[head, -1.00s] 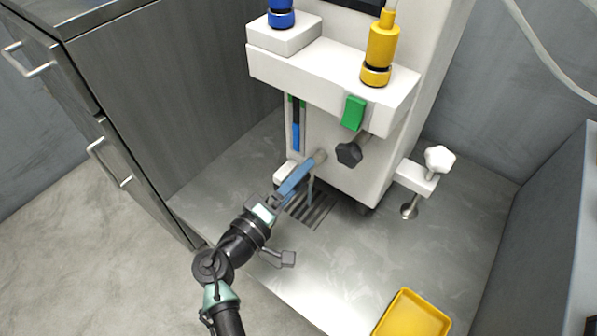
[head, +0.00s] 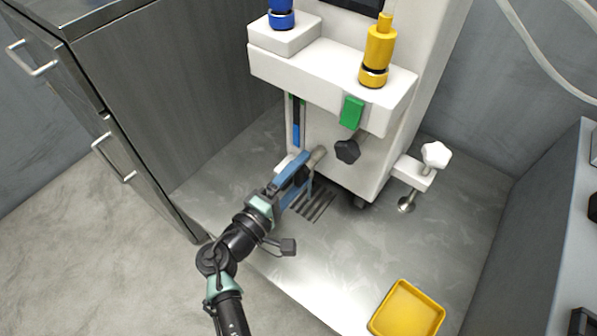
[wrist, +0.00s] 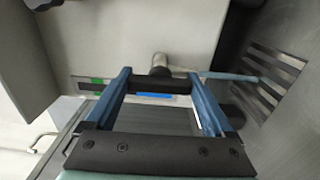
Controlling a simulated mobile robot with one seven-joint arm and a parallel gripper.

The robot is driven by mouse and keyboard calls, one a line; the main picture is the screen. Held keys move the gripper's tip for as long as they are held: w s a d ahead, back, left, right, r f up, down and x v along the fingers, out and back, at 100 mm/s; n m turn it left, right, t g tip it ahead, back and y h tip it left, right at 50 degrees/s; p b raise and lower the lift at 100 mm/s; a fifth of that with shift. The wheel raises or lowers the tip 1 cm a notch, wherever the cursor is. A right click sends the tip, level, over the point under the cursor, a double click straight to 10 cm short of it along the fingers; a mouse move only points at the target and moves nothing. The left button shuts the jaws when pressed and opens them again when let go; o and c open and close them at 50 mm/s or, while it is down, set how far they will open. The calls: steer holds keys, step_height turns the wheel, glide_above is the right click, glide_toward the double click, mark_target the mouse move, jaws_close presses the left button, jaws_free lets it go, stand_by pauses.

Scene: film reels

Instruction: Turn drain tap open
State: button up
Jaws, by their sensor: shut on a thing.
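The drain tap (head: 319,154) is a short grey pipe low on the front of the white machine. It also shows at top centre in the wrist view (wrist: 160,63). Its black handle (wrist: 160,84) lies crosswise between my blue fingers. My gripper (head: 296,170) is shut on this handle, one finger at each end, as the wrist view (wrist: 158,88) shows. A thin bluish streak (wrist: 236,76), which looks like a stream of liquid, runs from the tap side toward the slotted drain (wrist: 268,75). The tap's far side is hidden.
A black knob (head: 347,150) sticks out just right of the tap, under a green block (head: 351,112). A white clamp knob (head: 436,155) is further right. A yellow tray (head: 407,312) lies at the front right. The metal floor between is clear.

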steer(key=o, duration=1.1)
steer(key=shift+s, duration=0.1)
steer(key=shift+p+v, duration=1.95)
steer(key=shift+v, duration=4.55)
steer(key=shift+a+f, duration=0.1)
